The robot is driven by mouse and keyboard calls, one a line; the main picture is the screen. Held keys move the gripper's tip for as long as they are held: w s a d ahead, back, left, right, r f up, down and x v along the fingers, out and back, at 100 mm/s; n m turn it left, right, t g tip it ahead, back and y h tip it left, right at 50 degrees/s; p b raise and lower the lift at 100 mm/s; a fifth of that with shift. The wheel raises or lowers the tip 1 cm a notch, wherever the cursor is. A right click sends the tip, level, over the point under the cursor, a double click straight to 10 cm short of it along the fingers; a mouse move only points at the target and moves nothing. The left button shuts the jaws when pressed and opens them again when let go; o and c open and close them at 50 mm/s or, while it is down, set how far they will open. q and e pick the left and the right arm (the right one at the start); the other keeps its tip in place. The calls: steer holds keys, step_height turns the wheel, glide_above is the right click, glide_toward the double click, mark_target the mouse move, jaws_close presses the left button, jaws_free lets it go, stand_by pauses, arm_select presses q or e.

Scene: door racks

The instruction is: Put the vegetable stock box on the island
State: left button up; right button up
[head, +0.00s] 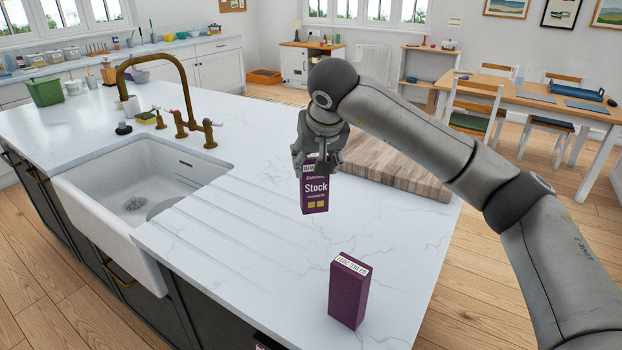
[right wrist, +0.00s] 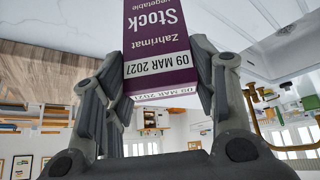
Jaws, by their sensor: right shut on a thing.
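My right gripper (head: 316,158) is shut on the top of a purple vegetable stock box (head: 315,194), which is upright over the white marble island (head: 255,235). I cannot tell whether its base touches the surface. In the right wrist view the fingers (right wrist: 160,85) grip both sides of the box (right wrist: 158,45), whose label reads "Stock vegetable" and a date. A second purple box (head: 347,297) stands upright on the island nearer the front edge, apart from the held one. My left gripper is not in view.
A wooden chopping board (head: 400,178) lies on the island just behind and right of the held box. A white sink (head: 140,205) with a brass tap (head: 185,85) is at the left. Marble around the second box is bare.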

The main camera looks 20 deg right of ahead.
steer(key=s+p+x, duration=0.1)
steer(key=p+x, duration=0.1)
steer(key=x, duration=0.6)
steer(key=shift+f, duration=0.4)
steer(key=shift+a, duration=0.2)
steer(key=o, duration=1.4)
steer(key=shift+f, duration=0.15)
steer(key=shift+o, duration=0.2)
steer(key=d+b+v, duration=0.1)
steer(key=b+v, duration=0.1)
steer(key=v, duration=1)
steer(key=shift+a+r, duration=0.25)
steer(key=shift+a, duration=0.25)
